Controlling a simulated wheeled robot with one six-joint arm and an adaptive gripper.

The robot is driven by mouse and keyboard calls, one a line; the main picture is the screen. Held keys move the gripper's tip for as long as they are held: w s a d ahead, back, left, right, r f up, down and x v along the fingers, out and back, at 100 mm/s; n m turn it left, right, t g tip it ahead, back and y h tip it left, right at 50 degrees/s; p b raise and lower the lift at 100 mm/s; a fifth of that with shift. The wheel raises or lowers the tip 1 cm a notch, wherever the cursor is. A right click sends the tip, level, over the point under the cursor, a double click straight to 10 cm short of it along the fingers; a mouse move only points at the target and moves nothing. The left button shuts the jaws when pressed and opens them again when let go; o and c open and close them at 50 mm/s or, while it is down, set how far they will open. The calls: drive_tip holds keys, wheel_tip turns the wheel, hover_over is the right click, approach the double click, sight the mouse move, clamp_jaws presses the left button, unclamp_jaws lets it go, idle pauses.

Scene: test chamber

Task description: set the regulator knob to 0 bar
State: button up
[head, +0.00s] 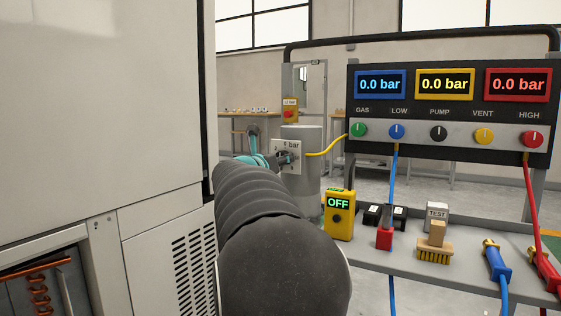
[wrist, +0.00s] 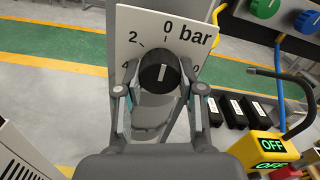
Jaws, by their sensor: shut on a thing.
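The black regulator knob (wrist: 155,76) sits in front of a white dial plate (wrist: 135,22) in the wrist view. The plate reads "0 bar" at the top, with 2 and 4 down its left side. A short white line on the knob stands nearly upright, its upper end towards the 0. My gripper (wrist: 160,76) is shut on the knob, one finger on each side. In the head view the plate (head: 279,150) shows beyond my arm, beside a grey cylinder (head: 305,138). My gripper (head: 286,158) is small there and the knob is mostly hidden.
A yellow box reading OFF (head: 339,218) stands close to the right. A gauge panel (head: 450,105) shows three 0.0 bar displays above several coloured knobs. A bench (head: 390,257) carries a brush (head: 435,250) and hoses. A large white cabinet (head: 110,100) fills the left.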

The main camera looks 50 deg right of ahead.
drive_tip(key=o, duration=1.1)
drive_tip(key=shift+o, duration=0.2)
drive_tip(key=v, duration=1.2)
